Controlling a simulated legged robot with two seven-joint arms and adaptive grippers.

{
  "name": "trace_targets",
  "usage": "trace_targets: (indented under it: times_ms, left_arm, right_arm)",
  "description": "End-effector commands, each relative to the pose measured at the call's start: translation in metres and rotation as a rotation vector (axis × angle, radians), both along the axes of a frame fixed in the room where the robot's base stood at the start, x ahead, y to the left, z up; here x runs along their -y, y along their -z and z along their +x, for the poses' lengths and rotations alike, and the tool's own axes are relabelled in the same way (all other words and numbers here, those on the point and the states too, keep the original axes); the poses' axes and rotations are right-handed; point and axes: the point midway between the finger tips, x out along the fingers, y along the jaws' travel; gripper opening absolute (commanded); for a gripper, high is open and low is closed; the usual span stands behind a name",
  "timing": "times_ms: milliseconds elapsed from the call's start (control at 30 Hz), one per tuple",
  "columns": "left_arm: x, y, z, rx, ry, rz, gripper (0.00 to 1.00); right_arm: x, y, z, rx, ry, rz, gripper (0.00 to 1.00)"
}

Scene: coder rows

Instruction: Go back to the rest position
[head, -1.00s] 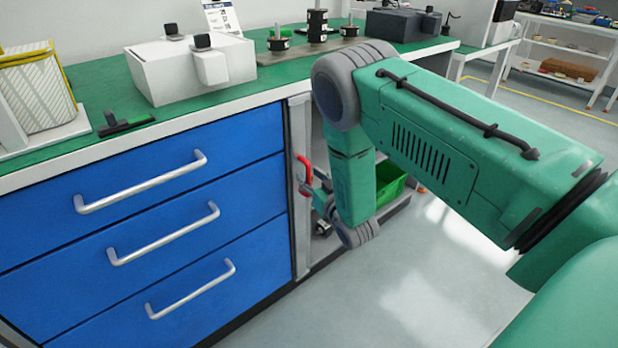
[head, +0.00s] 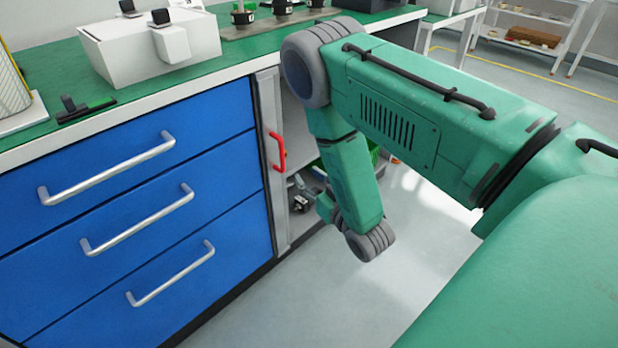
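My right arm comes in from the right and bends down in front of the workbench. My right gripper (head: 301,197) shows small and dark, low beside the cabinet opening, partly hidden behind my green wrist. I cannot tell whether its fingers are open or shut. A red handle (head: 279,152) stands on the grey cabinet door edge (head: 270,165), above and left of the gripper, with a gap between them. My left gripper is not in view.
The workbench has blue drawers (head: 130,190) with silver handles. On its green top (head: 60,55) stand a white box (head: 150,45) and a black-green tool (head: 85,108). A green bin (head: 376,158) is partly hidden behind my arm. Grey floor (head: 310,290) is clear in front.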

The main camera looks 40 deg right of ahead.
Motion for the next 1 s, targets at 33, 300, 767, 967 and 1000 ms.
trace_targets:
  times_ms: [33,300,767,967,1000]
  left_arm:
    - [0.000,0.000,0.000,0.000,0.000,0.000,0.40]
    - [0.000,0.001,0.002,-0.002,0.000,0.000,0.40]
    - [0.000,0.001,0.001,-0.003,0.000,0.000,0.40]
    - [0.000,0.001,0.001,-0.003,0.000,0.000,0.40]
    - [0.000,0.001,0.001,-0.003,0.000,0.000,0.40]
  right_arm:
    - [0.000,0.000,0.000,0.000,0.000,0.000,0.33]
    - [0.000,0.000,0.000,0.000,0.000,0.000,0.33]
    - [-0.040,0.079,-0.050,-0.493,-0.005,0.050,0.33]
    - [-0.084,0.135,-0.154,-1.026,-0.056,0.066,0.33]
    - [-0.090,0.139,-0.174,-1.109,-0.067,0.065,0.33]
